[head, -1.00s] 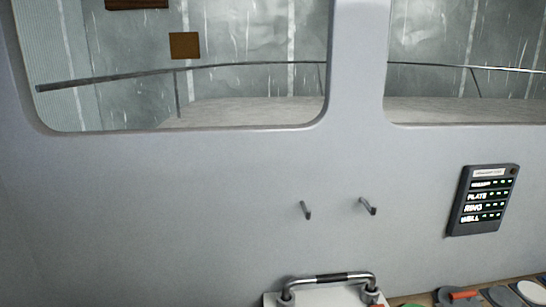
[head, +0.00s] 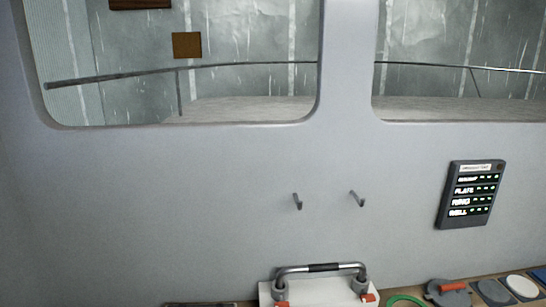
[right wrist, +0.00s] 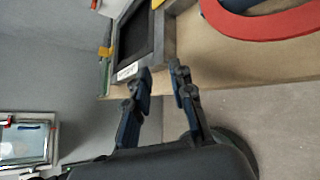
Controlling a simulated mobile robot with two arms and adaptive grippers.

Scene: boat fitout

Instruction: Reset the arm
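My right gripper (right wrist: 160,85) shows in the right wrist view with its two dark fingers apart and nothing between them. Behind the fingertips is the edge of a wooden bench top (right wrist: 215,80). My left gripper does not show in either view, and the head view shows neither arm.
In the right wrist view, a dark framed tray (right wrist: 165,45) and a red ring (right wrist: 262,27) lie on the bench. The head view shows a white block with a metal handle (head: 322,268), two wall hooks (head: 297,201), a lit panel (head: 470,194) and a green ring (head: 407,300).

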